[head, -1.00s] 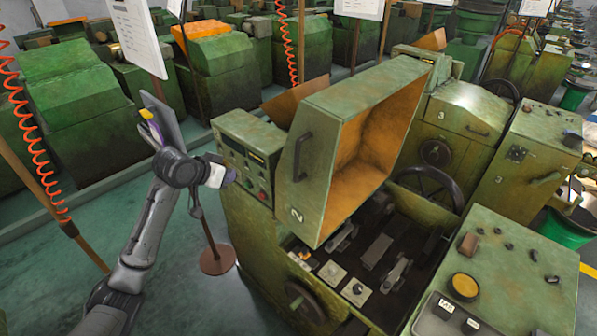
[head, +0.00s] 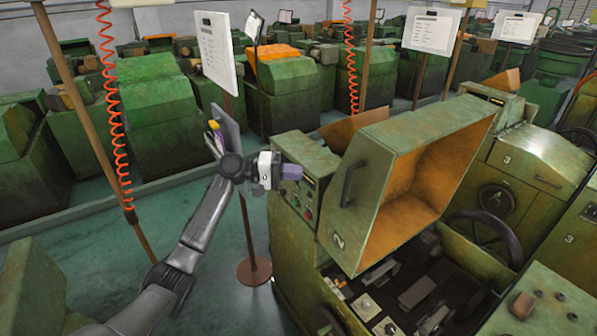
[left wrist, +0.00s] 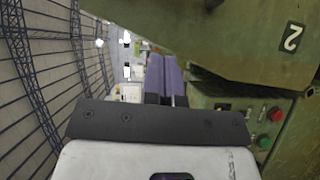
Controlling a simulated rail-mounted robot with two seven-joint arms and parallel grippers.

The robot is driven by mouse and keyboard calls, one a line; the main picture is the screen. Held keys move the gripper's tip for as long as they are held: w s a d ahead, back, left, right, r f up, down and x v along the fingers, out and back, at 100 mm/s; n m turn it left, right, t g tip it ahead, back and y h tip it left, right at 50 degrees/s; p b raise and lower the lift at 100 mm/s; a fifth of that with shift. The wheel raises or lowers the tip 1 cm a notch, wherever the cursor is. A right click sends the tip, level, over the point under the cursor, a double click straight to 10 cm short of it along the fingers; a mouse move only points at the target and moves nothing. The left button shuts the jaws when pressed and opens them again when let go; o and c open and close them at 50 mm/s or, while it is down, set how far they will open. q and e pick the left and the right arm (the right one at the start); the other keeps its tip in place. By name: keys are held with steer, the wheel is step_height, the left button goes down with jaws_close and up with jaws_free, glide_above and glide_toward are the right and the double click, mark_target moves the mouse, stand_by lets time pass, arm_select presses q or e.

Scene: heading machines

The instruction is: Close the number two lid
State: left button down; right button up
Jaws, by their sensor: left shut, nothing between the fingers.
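The number two lid (head: 408,165) stands raised on its green machine, its orange inside facing right. A dark handle (head: 353,184) is on its near side face, above the painted 2. In the left wrist view the lid (left wrist: 235,40) fills the upper right. My left gripper (head: 298,172) is shut and empty, with purple fingers, in front of the machine's control panel and left of the lid's handle, apart from the handle. The fingers also show in the left wrist view (left wrist: 164,78). My right gripper is in neither view.
The control panel (head: 300,196) with buttons is close beside my left gripper; a red and a green button show in the left wrist view. A handwheel (head: 482,238) is right of the lid. A sign pole (head: 248,225) stands left of the machine. Machine number three (head: 535,165) is at right.

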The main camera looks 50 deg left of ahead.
arm_select(q)
steer(key=w+d+p, duration=0.4)
steer(key=w+d, duration=0.2)
steer(key=d, duration=0.2)
steer(key=shift+w+d+f, duration=0.2)
steer(key=shift+w+f, duration=0.05)
steer(key=shift+f, duration=0.1)
